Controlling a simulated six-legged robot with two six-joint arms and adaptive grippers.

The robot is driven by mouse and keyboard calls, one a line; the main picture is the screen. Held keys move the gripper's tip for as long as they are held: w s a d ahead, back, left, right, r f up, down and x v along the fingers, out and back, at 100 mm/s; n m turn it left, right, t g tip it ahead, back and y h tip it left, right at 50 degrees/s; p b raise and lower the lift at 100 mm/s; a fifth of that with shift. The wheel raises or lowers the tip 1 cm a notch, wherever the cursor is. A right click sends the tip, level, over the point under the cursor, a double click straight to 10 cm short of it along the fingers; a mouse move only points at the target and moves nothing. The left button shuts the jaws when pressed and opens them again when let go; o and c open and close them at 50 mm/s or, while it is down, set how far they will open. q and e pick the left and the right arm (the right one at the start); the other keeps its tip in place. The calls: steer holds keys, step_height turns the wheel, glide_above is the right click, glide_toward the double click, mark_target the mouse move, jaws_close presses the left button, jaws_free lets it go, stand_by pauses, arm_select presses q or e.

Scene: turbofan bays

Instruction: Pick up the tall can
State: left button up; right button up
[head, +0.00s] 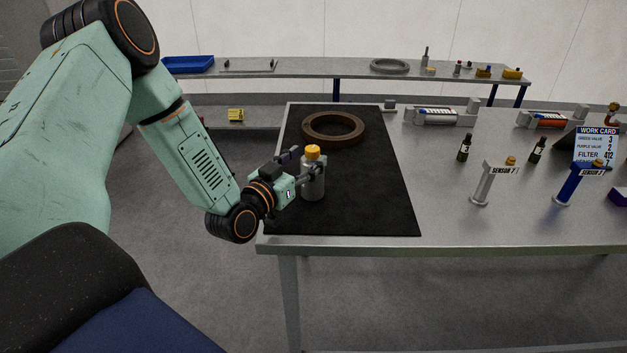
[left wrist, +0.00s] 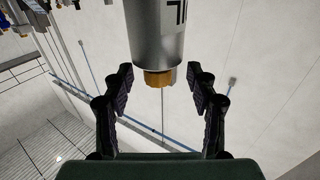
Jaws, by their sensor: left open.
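The tall can (head: 313,185), grey with an orange-yellow cap (head: 313,151), stands upright on the black mat (head: 350,205) near the mat's left front part. In the left wrist view the can (left wrist: 157,35) appears upside down, its cap (left wrist: 158,78) pointing down between the fingers. My left gripper (head: 309,168) reaches in from the left at the can's upper part. In the wrist view my left gripper (left wrist: 160,76) is open, with one finger on each side of the cap and visible gaps to both. My right gripper is not in view.
A brown ring (head: 333,118) lies farther back on the mat. To the right on the metal table (head: 450,220) are dark bottles (head: 464,149), a white sensor post (head: 484,184), a blue sensor post (head: 570,185) and a work card (head: 597,146). A blue tray (head: 188,64) lies on the back bench.

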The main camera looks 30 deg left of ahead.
arm_select(q)
steer(key=shift+w+a+f, duration=0.1)
steer(key=shift+w, duration=0.85)
steer(key=shift+w+d, duration=0.4)
steer(key=shift+w, duration=0.05)
steer(key=shift+w+a, duration=0.1)
steer(key=shift+w, duration=0.05)
steer(key=shift+a, duration=0.25)
steer(key=shift+c, duration=1.4)
steer(key=shift+s+d, duration=0.15)
steer(key=shift+s, duration=0.05)
steer(key=c, duration=0.3)
steer(key=shift+w+d, duration=0.15)
steer(key=c, duration=0.3)
steer(key=shift+a, duration=0.2)
steer(key=c, duration=0.3)
jaws_close()
